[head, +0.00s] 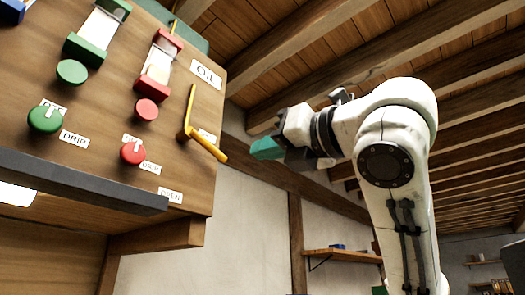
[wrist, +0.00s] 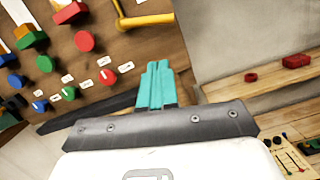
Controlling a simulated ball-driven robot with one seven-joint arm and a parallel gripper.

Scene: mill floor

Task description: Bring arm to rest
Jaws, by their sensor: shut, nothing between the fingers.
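My arm (head: 400,130) is raised and bent at the right of the head view. My gripper (head: 262,149) points left, with teal fingers, in free air right of the wooden oil panel (head: 205,90). In the wrist view my gripper (wrist: 156,68) has its teal fingers together, with nothing between them. The panel also fills the upper left of the wrist view (wrist: 145,42). No contact between my gripper and the panel shows.
The panel bears a yellow lever (head: 203,140), a red knob (head: 133,152) and a green knob (head: 46,118). A dark ledge (head: 80,183) juts below them. Wooden beams (head: 300,45) run overhead. A wall shelf (head: 335,255) stands behind. Plain wall lies below my gripper.

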